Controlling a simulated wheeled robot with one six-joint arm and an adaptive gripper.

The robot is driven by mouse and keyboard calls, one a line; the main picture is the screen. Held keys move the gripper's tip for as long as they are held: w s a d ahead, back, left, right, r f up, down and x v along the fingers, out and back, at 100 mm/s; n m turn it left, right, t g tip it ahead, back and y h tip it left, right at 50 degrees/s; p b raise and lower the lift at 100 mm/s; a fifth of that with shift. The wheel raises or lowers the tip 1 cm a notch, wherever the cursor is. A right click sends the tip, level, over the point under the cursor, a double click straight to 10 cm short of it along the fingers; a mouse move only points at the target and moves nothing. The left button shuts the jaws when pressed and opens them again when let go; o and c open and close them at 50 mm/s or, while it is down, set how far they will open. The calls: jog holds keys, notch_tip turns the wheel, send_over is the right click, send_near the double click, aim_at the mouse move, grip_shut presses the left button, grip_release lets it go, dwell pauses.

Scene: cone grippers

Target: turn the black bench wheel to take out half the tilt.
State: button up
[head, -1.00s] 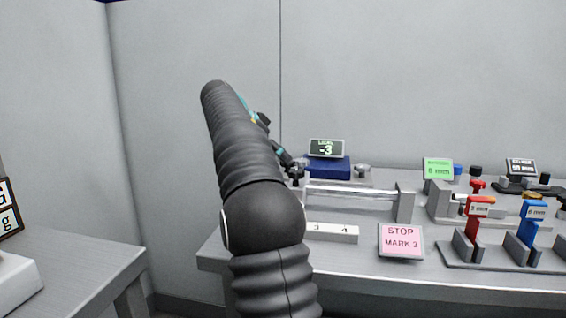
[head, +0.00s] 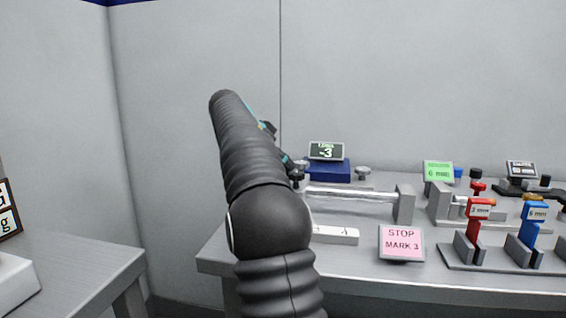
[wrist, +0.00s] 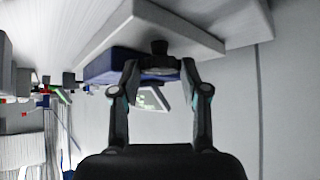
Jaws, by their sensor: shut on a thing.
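My gripper (wrist: 160,66) is shut on the black bench wheel (wrist: 159,46), a small dark knob at the edge of the grey bench in the wrist view. In the head view my arm hides most of the gripper and wheel area. The blue level box (head: 330,168) stands on the bench just right of my gripper, and its dark display (head: 326,151) reads -3. The blue box also shows behind the fingers in the wrist view (wrist: 104,68).
A pink sign (head: 401,242) reading "STOP MARK 3" stands at the bench's front. A clear tube (head: 350,194) lies behind it. Red (head: 480,210) and blue (head: 535,212) tools stand in holders at the right. Another table (head: 75,265) is at the left.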

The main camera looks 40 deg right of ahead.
jog(key=shift+s+f+n+t+b, duration=0.15)
jog(key=shift+n+t+b, duration=0.55)
jog(key=shift+b, duration=0.05)
jog(key=shift+n+t+b, duration=0.3)
jog(key=shift+n+t, duration=0.2)
jog(key=shift+n, duration=0.2)
jog(key=o, duration=1.1)
jog(key=shift+o, duration=0.2)
jog(key=shift+r, duration=0.2)
jog(key=w+v, duration=0.1)
jog(key=v, duration=0.7)
jog(key=shift+s, duration=0.4)
